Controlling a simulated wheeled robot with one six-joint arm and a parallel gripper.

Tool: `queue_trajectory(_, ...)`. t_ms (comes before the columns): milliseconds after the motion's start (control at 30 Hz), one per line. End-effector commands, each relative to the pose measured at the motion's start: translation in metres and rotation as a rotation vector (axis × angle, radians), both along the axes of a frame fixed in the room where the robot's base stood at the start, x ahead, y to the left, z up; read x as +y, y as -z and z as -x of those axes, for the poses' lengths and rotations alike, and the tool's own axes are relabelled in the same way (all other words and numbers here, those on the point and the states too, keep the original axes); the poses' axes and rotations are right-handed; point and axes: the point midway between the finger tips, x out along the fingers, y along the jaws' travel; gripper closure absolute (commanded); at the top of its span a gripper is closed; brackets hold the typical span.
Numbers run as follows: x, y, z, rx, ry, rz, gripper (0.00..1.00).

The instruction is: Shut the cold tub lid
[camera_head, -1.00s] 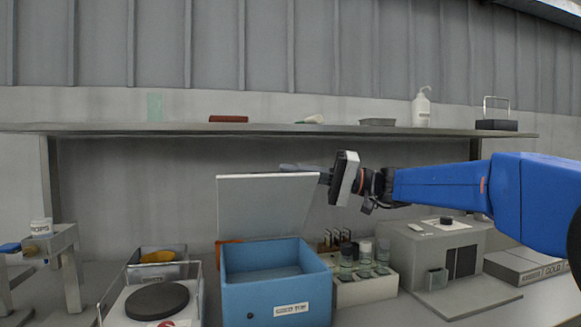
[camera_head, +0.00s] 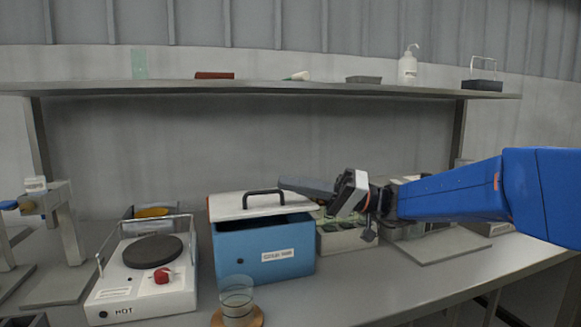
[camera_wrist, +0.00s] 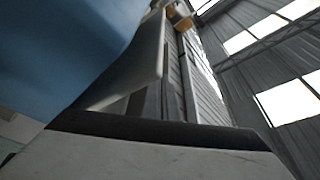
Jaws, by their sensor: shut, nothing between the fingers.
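The cold tub (camera_head: 235,253) is a blue box with a label on its front, left of centre on the bench in the head view. Its white lid (camera_head: 232,208) with a black handle (camera_head: 262,194) lies low over the tub, slightly tilted. A narrow dark gap seems to show under its front edge. My gripper (camera_head: 283,183) is shut and empty. It reaches in from the right, its dark fingers at the lid's right side close to the handle; whether they touch it I cannot tell. The wrist view shows a blurred blue surface at close range.
A hot plate (camera_head: 128,286) with a red knob stands left of the tub. A glass beaker (camera_head: 237,300) on an orange coaster stands in front. A rack of vials (camera_head: 345,238) stands right of the tub, partly behind my gripper. A shelf (camera_head: 300,88) runs above.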

Motion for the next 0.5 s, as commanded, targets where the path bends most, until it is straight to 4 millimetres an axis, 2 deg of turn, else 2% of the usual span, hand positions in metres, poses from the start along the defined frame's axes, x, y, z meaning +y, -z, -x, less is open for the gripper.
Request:
queue_trajectory(200, -0.002, 0.018, 0.005, 0.0, 0.0, 0.0, 1.0)
queue_trajectory(500, -0.002, 0.028, 0.008, 0.003, -0.001, 0.003, 1.0)
